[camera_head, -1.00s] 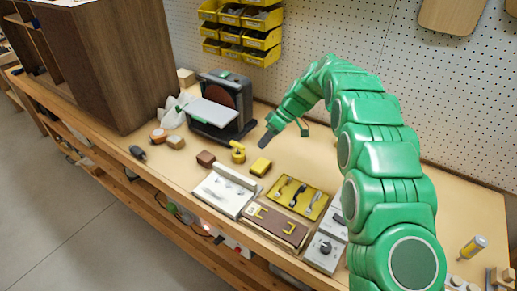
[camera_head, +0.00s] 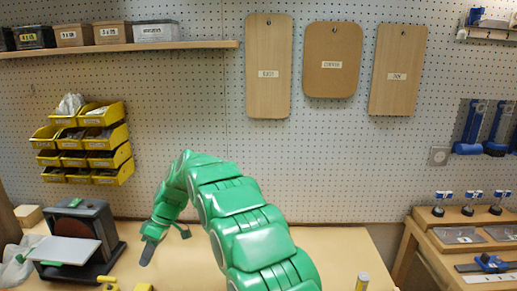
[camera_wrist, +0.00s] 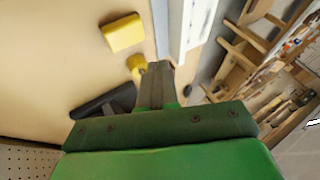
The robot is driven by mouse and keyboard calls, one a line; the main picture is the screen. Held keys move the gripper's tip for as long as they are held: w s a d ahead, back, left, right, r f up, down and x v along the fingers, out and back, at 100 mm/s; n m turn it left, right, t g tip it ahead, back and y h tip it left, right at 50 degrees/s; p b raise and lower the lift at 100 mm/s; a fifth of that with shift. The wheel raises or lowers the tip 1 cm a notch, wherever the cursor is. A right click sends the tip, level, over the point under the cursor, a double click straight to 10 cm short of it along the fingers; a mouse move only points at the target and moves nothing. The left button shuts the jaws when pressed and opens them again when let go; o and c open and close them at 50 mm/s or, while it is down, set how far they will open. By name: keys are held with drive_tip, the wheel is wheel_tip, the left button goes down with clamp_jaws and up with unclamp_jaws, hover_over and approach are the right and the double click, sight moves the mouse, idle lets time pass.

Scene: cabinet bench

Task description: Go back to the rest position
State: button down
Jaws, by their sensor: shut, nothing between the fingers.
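My arm is green and reaches over the bench (camera_head: 335,250) from the lower middle of the head view, bent down at its wrist. My gripper (camera_head: 148,252) hangs above the bench, to the right of the grey sander (camera_head: 95,225). Its dark fingers are together with nothing between them. In the wrist view my gripper (camera_wrist: 157,75) points along the bench edge. A yellow block (camera_wrist: 123,33) and a smaller yellow piece (camera_wrist: 137,65) show beside the fingers; I cannot tell the exact gap. No rest position is marked in view.
Yellow bins (camera_head: 95,140) hang on the pegboard (camera_head: 200,100) at left, below a shelf (camera_head: 200,45) with boxes. Wooden boards hang at centre and right. A yellow-grey cylinder (camera_head: 362,282) stands right of my arm. A second bench (camera_head: 450,245) stands at right.

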drive_tip(key=s+d+r+m+t+h, duration=0.1)
drive_tip(key=s+d+r+m, duration=0.25)
drive_tip(key=d, duration=0.65)
drive_tip(key=s+d+r+m+t, duration=0.1)
drive_tip(key=s+d+r+m, duration=0.3)
drive_tip(key=d, duration=0.7)
drive_tip(key=s+d+r+m+t+h, duration=0.15)
drive_tip(key=s+d+r, duration=0.35)
drive_tip(key=d, duration=0.5)
drive_tip(key=s+d+m+h, duration=0.1)
drive_tip(key=s+d+m, duration=0.3)
drive_tip(key=s+d, duration=0.5)
drive_tip(key=s+d+f+m+h, duration=0.1)
drive_tip(key=s+d+m, duration=0.4)
drive_tip(key=s+d, duration=0.5)
drive_tip(key=s, duration=0.5)
drive_tip(key=shift+d, duration=0.2)
